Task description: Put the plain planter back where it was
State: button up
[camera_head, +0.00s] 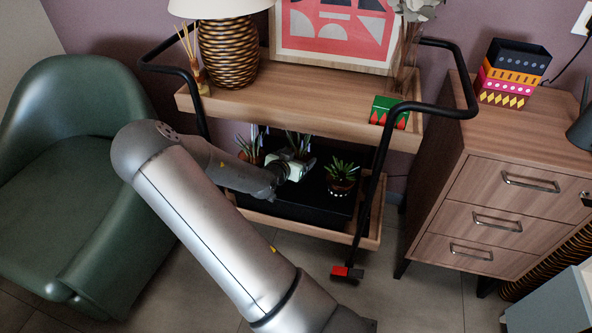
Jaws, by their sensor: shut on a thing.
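My gripper (297,163) reaches in between the two shelves of the trolley, above the lower shelf. It is shut on a planter with a spiky green plant (299,144). The gripper's pale body hides most of that pot, so I cannot see its surface or whether its base touches anything. A second potted plant (249,150) is to the left, partly behind my arm. A third planter (341,185), with a white dotted pattern and spiky leaves, stands to the right on a black surface (302,208).
The trolley's upper wooden shelf (300,103) is just above my gripper and bears a lamp (229,52), a framed picture (335,32) and a green-red box (388,112). Black trolley rails flank the opening. A green armchair (70,130) is left, a drawer cabinet (500,190) right.

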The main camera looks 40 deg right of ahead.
jog(key=shift+w+d+f, duration=0.25)
jog(key=shift+w+f, duration=0.1)
jog(key=shift+f, duration=0.1)
jog(key=shift+w+d+f+b, duration=0.15)
jog(key=shift+f+b, duration=0.3)
jog(key=shift+f, duration=0.5)
jog(key=shift+w+f+b, duration=0.15)
jog(key=shift+f+b, duration=0.25)
jog(key=shift+f, duration=0.5)
jog(key=shift+f, duration=0.15)
jog(key=o, duration=1.3)
